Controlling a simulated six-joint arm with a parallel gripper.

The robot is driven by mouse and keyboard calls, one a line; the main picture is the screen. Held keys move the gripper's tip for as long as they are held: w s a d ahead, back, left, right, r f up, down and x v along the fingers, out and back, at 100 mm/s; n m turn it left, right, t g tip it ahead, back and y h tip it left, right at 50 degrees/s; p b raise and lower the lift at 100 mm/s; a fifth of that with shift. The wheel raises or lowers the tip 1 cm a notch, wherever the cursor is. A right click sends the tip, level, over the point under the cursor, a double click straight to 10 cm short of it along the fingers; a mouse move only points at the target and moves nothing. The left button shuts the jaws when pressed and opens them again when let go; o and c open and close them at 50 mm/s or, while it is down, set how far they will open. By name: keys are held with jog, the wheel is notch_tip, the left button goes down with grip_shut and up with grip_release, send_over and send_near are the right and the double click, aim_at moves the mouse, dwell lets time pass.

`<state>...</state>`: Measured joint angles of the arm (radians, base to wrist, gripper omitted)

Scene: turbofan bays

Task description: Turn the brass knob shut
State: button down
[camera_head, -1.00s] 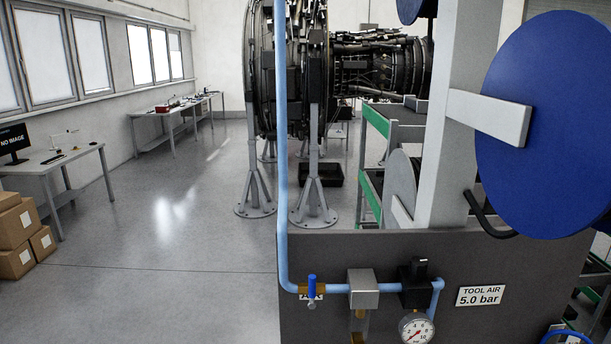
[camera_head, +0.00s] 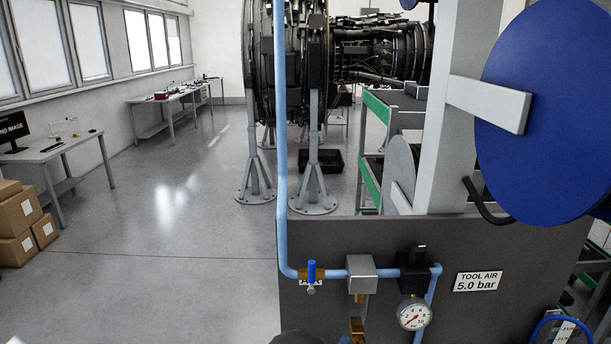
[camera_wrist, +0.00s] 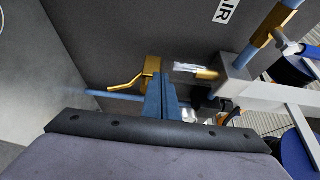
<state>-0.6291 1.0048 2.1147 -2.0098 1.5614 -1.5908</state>
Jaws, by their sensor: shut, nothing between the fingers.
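A brass fitting (camera_wrist: 152,67) with a thin bent brass arm (camera_wrist: 123,82) lies just beyond my fingers in the wrist view. It also shows at the bottom of the head view (camera_head: 357,328), below a metal block (camera_head: 361,273) with a brass collar and clear bowl. I cannot tell which part of it is the knob, or how far it is turned. My gripper (camera_wrist: 160,80) is shut and empty, its blue fingertips close to the fitting. Contact cannot be made out. The fingers partly hide the fitting's near side.
A blue-handled valve (camera_head: 311,271) sits on the blue pipe (camera_head: 281,150). A pressure gauge (camera_head: 413,313) and a "TOOL AIR 5.0 bar" label (camera_head: 478,281) are to the right on the dark panel (camera_head: 520,245). A large blue disc (camera_head: 550,110) stands above. Open floor lies left.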

jog(key=s+p, duration=0.1)
jog(key=s, duration=0.5)
dwell(0.3)
jog(key=shift+f, duration=0.1)
jog(key=f+b, duration=0.1)
jog(key=s+f+b, duration=0.1)
jog(key=b, duration=0.1)
jog(key=shift+f+b, duration=0.1)
jog(key=shift+b, duration=0.2)
jog(key=shift+w, duration=0.15)
jog(key=w, duration=0.6)
jog(key=shift+w, duration=0.4)
jog(key=shift+b, duration=0.3)
